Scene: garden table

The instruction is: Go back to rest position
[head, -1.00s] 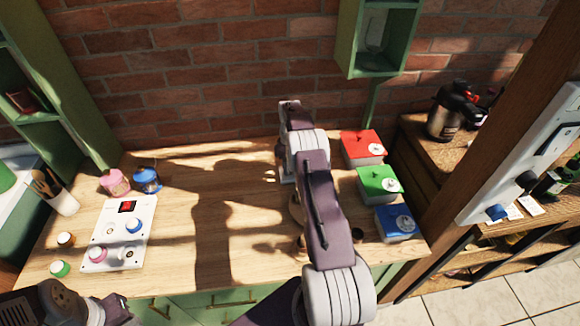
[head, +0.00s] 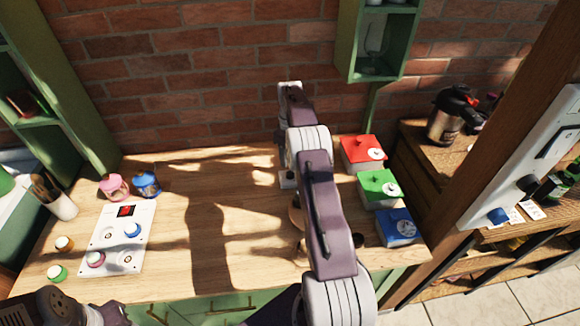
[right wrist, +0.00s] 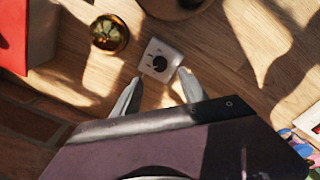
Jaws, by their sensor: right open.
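My right gripper (right wrist: 160,90) is open and empty in the right wrist view. Its two fingertips point toward a small white block with a black dial (right wrist: 160,60) on the wooden table, with a gap between the jaws. The white block (head: 288,180) also shows in the head view, below my raised right wrist. My right arm reaches from the bottom of the head view over the table, and its gripper is not clear there. Part of my left arm shows at the bottom left corner; its gripper is out of view.
Red (head: 362,150), green (head: 372,190) and blue (head: 395,232) boxes stand at the table's right. A white panel (head: 140,222), small jars and a utensil cup (head: 60,205) are at the left. A brick wall (head: 200,90) and green shelf (head: 352,40) stand behind. The table's middle-left is clear.

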